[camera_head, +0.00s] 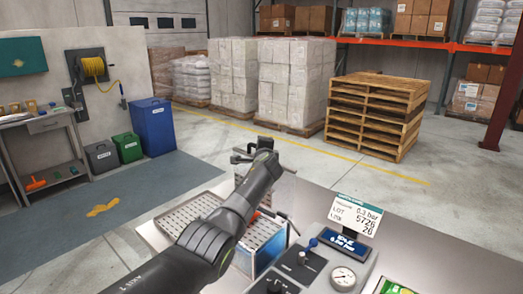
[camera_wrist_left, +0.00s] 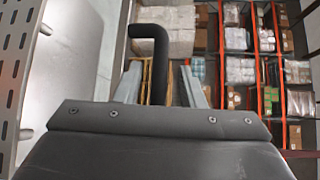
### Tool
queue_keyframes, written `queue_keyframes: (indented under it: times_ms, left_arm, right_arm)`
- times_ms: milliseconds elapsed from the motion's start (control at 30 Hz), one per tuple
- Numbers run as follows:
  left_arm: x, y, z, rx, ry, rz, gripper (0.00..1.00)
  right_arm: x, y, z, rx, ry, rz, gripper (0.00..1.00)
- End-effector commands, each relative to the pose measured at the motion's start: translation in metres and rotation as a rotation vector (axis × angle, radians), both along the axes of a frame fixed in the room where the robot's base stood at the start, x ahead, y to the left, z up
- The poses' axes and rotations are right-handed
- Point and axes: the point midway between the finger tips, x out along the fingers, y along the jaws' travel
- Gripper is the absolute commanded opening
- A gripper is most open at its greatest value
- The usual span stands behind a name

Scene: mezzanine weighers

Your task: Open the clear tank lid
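The tank (camera_head: 270,252) shows blue on the metal table, partly hidden behind my left arm. I cannot make out its clear lid or the lid's angle in the head view. My left gripper (camera_head: 256,154) is beyond and above the tank, at the far side of the table. In the left wrist view, a black bent handle (camera_wrist_left: 157,58) stands between the two grey fingers of my left gripper (camera_wrist_left: 161,82). Gaps show on both sides, so the gripper is open around the handle. A pale panel (camera_wrist_left: 80,75) lies left of the handle. My right gripper is not in view.
A perforated tray (camera_head: 185,214) lies left of my arm. A control box with a gauge (camera_head: 343,278) and a display sign (camera_head: 357,215) stands at the right. A green packet (camera_head: 394,287) is at the bottom edge. Wooden pallets (camera_head: 376,115) stand well behind the table.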

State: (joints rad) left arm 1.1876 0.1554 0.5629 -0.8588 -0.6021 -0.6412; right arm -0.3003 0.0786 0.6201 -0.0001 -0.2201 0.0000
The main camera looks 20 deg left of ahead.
Motion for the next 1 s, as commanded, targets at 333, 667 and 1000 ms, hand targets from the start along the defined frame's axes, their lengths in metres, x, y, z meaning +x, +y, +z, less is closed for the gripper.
queue_keyframes:
  times_ms: [333, 667, 1000]
  left_arm:
    - [-0.012, -0.006, 0.002, 0.000, -0.002, 0.000, 0.36]
    - [-0.037, -0.017, 0.004, 0.000, -0.002, -0.001, 0.36]
    - [-0.069, -0.031, 0.009, -0.002, -0.002, -0.002, 0.36]
  right_arm:
    - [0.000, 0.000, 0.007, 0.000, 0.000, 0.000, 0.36]
    - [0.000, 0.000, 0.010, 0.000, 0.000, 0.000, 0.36]
    - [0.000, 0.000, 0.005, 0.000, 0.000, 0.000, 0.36]
